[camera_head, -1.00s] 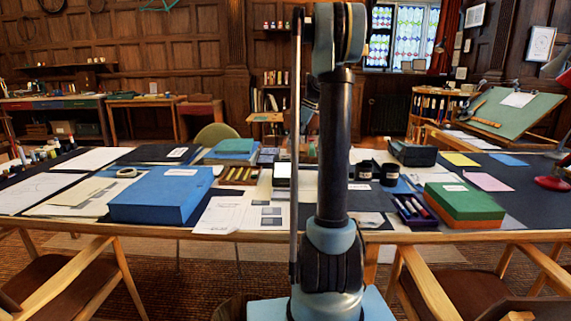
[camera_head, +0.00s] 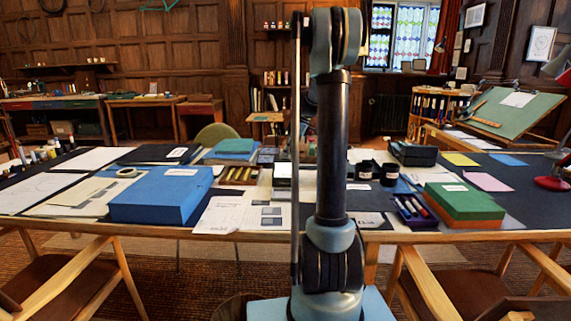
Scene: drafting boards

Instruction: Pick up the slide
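I cannot make out a slide for certain. Small dark grey rectangles lie on a white sheet (camera_head: 254,224) near the table's front edge, left of my arm; I cannot tell whether one of them is a slide. A small box with a pale top (camera_head: 282,171) stands behind that sheet. My gripper is not in view. My upright arm fills the middle of the picture and hides part of the table (camera_head: 150,229) behind it.
A blue box (camera_head: 163,196) stands on the left of the table. A green and orange box (camera_head: 464,203), a pen tray (camera_head: 414,211) and dark jars (camera_head: 389,174) stand on the right. Wooden chairs (camera_head: 80,278) flank my base in front.

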